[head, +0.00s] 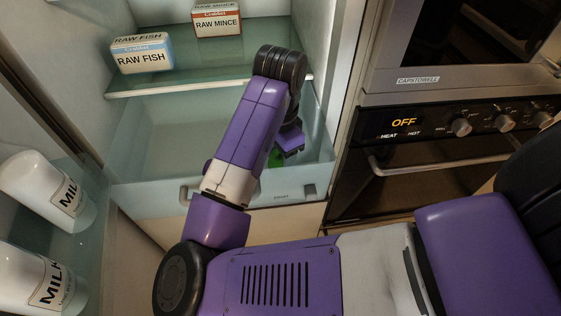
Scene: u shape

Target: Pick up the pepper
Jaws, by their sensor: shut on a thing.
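The pepper (276,158) shows as a small patch of green low in the fridge drawer, mostly hidden behind my purple arm. My gripper (284,153) is down at the drawer's right part, shut on the pepper; its fingertips are largely hidden by the arm. The clear drawer (160,150) is at the bottom of the open fridge, and its left part looks empty.
A glass shelf (200,75) above the drawer holds a raw fish box (142,54) and a raw mince box (217,19). Milk bottles (45,190) stand in the door rack at left. An oven (430,150) stands to the right.

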